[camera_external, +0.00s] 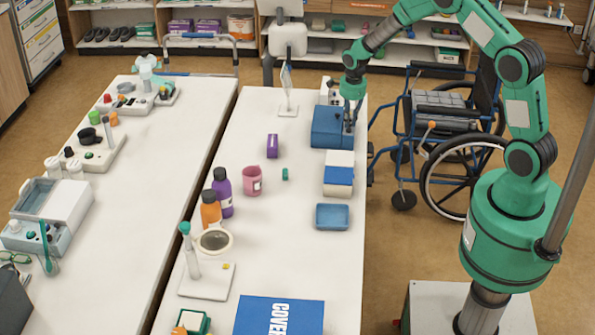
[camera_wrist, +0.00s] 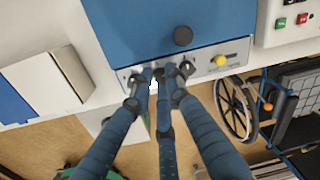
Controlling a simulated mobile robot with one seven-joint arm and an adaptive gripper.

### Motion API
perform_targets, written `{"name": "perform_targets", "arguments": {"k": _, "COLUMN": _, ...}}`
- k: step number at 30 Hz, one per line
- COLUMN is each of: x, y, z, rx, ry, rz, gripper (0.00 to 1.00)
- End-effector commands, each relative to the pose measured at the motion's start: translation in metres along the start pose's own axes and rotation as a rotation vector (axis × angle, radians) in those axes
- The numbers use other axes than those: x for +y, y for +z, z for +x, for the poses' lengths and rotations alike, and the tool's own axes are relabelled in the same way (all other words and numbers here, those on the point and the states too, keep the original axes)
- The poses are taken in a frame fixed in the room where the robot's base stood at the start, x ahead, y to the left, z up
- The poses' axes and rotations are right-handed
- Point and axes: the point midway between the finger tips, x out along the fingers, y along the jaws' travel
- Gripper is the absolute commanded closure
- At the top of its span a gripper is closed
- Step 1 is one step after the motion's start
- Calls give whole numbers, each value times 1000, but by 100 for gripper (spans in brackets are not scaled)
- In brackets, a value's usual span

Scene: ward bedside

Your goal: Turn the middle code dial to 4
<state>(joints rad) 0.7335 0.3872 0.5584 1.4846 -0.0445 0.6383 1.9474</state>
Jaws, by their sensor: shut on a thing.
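A blue box (camera_external: 328,127) stands at the back right of the near table. In the wrist view its blue top (camera_wrist: 135,28) carries a black knob (camera_wrist: 183,36), and its pale front panel (camera_wrist: 243,50) carries a row of small dials. My gripper (camera_external: 350,128) is at the box's right side in the outside view. In the wrist view my gripper's dark ribbed fingers (camera_wrist: 160,76) close around the middle code dial, which they mostly hide. A dark side dial (camera_wrist: 188,68) shows at the right of the fingers. The numbers on the dials cannot be read.
A yellow knob (camera_wrist: 220,60) sits by a slot to the right on the panel. A white-and-blue box (camera_external: 338,173) and a blue tray (camera_external: 333,217) stand along the same table edge. A wheelchair (camera_external: 450,130) is close to the right of the table.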

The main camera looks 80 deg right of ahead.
Motion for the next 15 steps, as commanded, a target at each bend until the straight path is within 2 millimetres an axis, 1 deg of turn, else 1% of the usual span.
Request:
{"name": "perform_targets", "arguments": {"k": 9, "x": -1, "y": 2, "z": 0, "rx": 13, "ry": -2, "rz": 185, "gripper": 100}}
{"name": "perform_targets", "arguments": {"k": 15, "x": -1, "y": 2, "z": -1, "rx": 17, "ry": -3, "rz": 246, "gripper": 100}}
